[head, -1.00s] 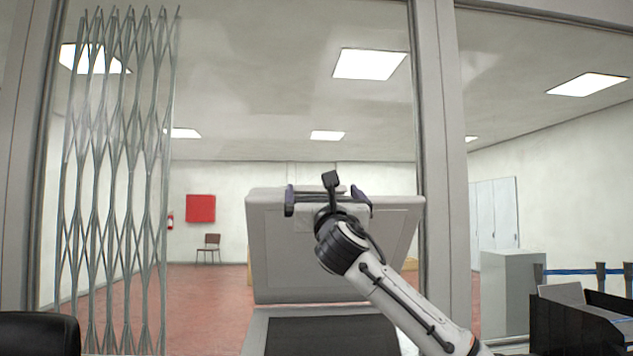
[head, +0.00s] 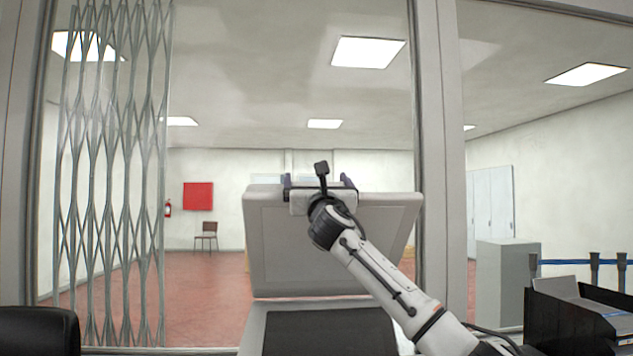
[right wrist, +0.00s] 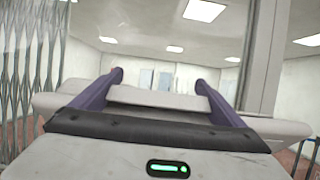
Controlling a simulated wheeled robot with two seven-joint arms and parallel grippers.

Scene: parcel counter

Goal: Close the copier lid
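The light grey copier lid (head: 270,245) stands raised and leaning back in the middle of the head view. The copier body with its dark glass (head: 325,335) is below it. My right gripper (head: 318,182) is at the lid's top edge, with its fingers spread apart and pointing away over the edge. In the right wrist view the fingers of my right gripper (right wrist: 161,80) are wide apart on either side of a pale raised piece on the lid (right wrist: 158,98). I cannot tell whether they touch it. My left gripper is out of view.
A black tray with papers (head: 575,315) stands at the right. A dark chair back (head: 38,330) is at the lower left. A folding metal grille (head: 110,190) and window posts (head: 440,170) stand behind the counter.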

